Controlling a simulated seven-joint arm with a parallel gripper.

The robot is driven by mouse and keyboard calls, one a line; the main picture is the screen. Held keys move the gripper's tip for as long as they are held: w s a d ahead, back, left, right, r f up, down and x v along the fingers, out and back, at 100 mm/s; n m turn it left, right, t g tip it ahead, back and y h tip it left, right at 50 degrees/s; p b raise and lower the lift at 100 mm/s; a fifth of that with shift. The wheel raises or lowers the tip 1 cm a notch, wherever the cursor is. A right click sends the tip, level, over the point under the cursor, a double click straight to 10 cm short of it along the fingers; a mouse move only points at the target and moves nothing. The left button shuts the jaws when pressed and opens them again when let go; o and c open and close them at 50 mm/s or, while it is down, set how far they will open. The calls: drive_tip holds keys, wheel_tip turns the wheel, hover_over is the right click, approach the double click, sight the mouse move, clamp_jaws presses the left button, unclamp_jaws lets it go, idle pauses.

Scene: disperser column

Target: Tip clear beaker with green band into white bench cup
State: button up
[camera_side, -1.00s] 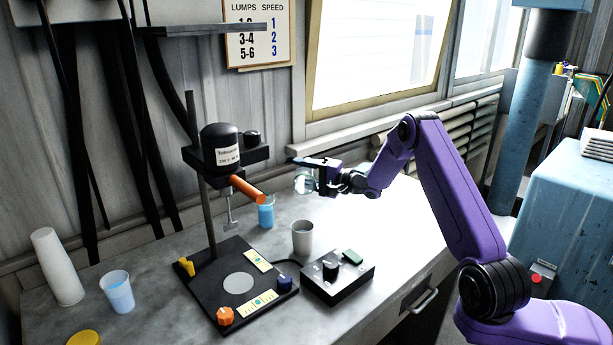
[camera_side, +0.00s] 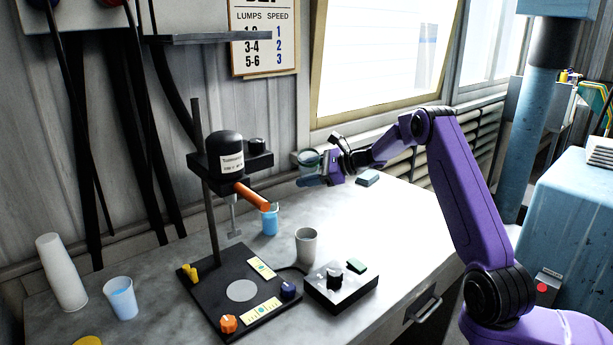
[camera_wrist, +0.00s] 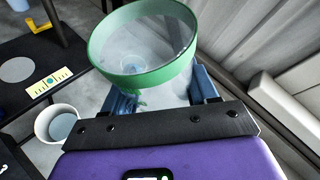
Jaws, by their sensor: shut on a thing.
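My gripper (camera_side: 322,172) is shut on the clear beaker with the green band (camera_side: 308,157), high above the back of the bench. In the wrist view the beaker (camera_wrist: 145,50) sits between the blue fingers of my gripper (camera_wrist: 165,98), its green-rimmed mouth facing the camera. Its contents are hard to make out. The white bench cup (camera_side: 307,246) stands upright on the bench, below and apart from the beaker. In the wrist view the cup (camera_wrist: 60,122) is at lower left, with a grey-blue surface inside.
A disperser stand (camera_side: 230,165) with an orange handle is left of my gripper. A cup of blue liquid (camera_side: 269,221) stands behind the bench cup. A black control box (camera_side: 340,287) is in front.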

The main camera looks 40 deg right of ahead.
drive_tip(key=m, duration=0.1)
drive_tip(key=d+m, duration=0.1)
drive_tip(key=m, duration=0.1)
drive_tip(key=shift+w+d+r, duration=0.1)
drive_tip(key=shift+d+r, duration=0.05)
drive_tip(key=shift+r, duration=0.25)
drive_tip(key=shift+w+d+r+m+h, duration=0.15)
drive_tip(key=shift+d+m+h, duration=0.15)
drive_tip(key=shift+m, duration=0.45)
drive_tip(key=shift+s+d+r+m+h, duration=0.1)
drive_tip(key=shift+d+r+m+h, duration=0.2)
drive_tip(key=shift+m, duration=0.45)
drive_tip(key=shift+f, duration=0.15)
